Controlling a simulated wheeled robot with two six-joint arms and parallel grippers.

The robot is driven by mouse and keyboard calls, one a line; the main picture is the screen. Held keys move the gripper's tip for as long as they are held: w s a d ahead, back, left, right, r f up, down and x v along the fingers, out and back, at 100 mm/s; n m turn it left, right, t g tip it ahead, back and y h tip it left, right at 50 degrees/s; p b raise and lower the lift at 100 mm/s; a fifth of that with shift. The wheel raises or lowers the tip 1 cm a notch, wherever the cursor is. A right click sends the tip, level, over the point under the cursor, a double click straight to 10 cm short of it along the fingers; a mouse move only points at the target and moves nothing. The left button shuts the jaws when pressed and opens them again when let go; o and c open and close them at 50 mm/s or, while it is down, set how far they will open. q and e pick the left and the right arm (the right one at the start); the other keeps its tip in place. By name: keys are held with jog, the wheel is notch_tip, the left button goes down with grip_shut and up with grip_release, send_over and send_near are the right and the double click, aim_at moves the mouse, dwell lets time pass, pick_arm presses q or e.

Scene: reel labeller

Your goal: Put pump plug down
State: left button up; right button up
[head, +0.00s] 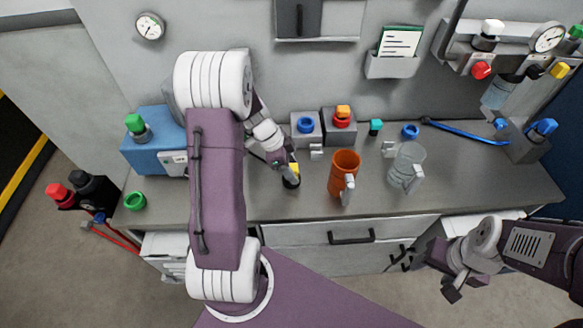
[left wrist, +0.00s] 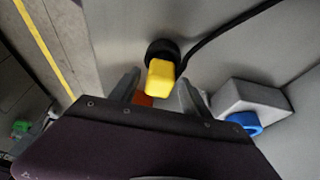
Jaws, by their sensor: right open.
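The pump plug (head: 294,169), yellow with a black lower part, stands near the front of the grey counter, just beyond my left gripper (head: 283,164). In the left wrist view the yellow plug (left wrist: 161,78) lies between the two fingertips (left wrist: 159,88), with a gap visible at its sides. A black collar and a black cable (left wrist: 215,35) show behind it. The left fingers look apart. Whether either finger touches the plug is hard to tell. My right gripper (head: 462,284) is open and empty, low at the right, in front of the counter.
An orange mug (head: 343,172) and a clear jug (head: 407,166) stand right of the plug. Behind are grey boxes with a blue ring (head: 305,125) and a red button (head: 342,121). A blue box (head: 152,139) with a green knob is at the left. The counter's right front is clear.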

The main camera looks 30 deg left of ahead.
pick_arm(q)
jog(key=shift+r+p, duration=0.3)
jog(key=shift+p, duration=0.05)
jog(key=v, duration=1.2)
jog(key=s+d+f+n+g+y, duration=0.1)
jog(key=s+d+f+n+y, duration=0.2)
jog(key=s+d+f+n, duration=0.4)
jog(key=s+d+n, duration=0.3)
jog(key=d+n, duration=0.1)
jog(key=shift+s+d+f+n+y, duration=0.2)
jog(key=shift+s+n+y, duration=0.1)
jog(key=shift+n, duration=0.1)
